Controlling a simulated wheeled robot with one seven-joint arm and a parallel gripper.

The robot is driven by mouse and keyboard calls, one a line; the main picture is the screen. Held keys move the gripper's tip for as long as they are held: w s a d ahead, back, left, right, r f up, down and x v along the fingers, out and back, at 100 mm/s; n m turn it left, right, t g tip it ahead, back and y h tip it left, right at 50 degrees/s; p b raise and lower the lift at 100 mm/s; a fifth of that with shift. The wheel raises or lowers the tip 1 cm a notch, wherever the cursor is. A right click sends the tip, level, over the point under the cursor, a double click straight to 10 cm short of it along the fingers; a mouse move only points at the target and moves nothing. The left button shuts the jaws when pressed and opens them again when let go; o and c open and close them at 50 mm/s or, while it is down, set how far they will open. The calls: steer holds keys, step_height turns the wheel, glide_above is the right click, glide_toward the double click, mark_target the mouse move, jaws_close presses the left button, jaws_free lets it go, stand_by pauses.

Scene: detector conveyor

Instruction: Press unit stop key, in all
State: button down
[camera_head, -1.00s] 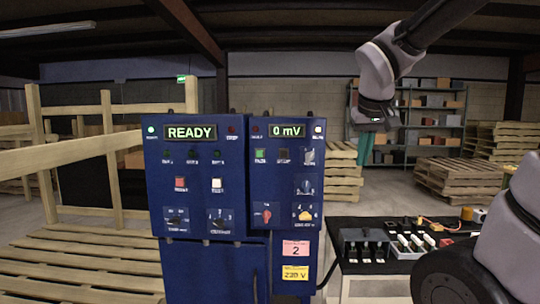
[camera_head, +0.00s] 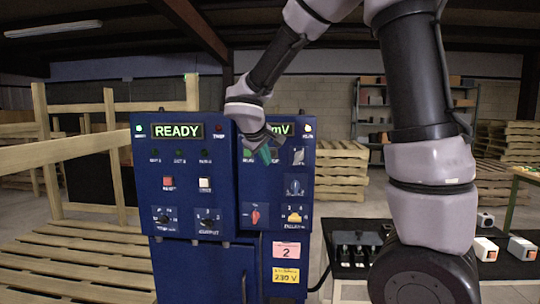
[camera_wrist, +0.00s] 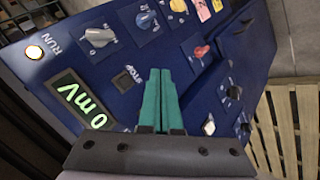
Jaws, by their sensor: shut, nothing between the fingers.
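The blue detector cabinet (camera_head: 225,265) stands upright in the head view, with a READY display at left and a mV display at right. In the wrist view the black STOP key (camera_wrist: 123,80) sits on the panel beside its STOP label, near the "0 mV" display (camera_wrist: 82,103). My gripper (camera_wrist: 160,75) is shut and empty, its green fingers together, pointing at the panel just right of the STOP key. Contact cannot be told. In the head view my gripper (camera_head: 265,156) is in front of the right half of the panel, hiding keys and part of the display.
The lit RUN lamp (camera_wrist: 34,52), grey knob (camera_wrist: 93,41) and red rotary switch (camera_wrist: 202,51) are close by on the panel. Wooden rails (camera_head: 80,150) stand at left. A dark table surface (camera_head: 515,262) with small units lies at right.

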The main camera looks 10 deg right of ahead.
glide_toward(272, 157)
steer(key=shift+s+f+x, duration=0.15)
steer(key=shift+x, duration=0.75)
steer(key=shift+s+f+x, duration=0.15)
steer(key=shift+x, duration=0.75)
steer(key=shift+s+f+x, duration=0.15)
steer(key=shift+s+x, duration=0.05)
steer(key=shift+x, duration=0.7)
steer(key=shift+w+d, duration=0.1)
steer(key=shift+w, duration=0.3)
steer(key=shift+w+d, duration=0.1)
steer(key=shift+w, duration=0.35)
stand_by(0.7)
stand_by(0.3)
steer(key=shift+s+a, duration=0.25)
steer(key=shift+s, duration=0.6)
steer(key=shift+s+a, duration=0.25)
steer(key=shift+s, duration=0.55)
steer(key=shift+s+a, duration=0.3)
steer(key=shift+s, duration=0.5)
steer(key=shift+s+a, duration=0.25)
steer(key=shift+s, duration=0.55)
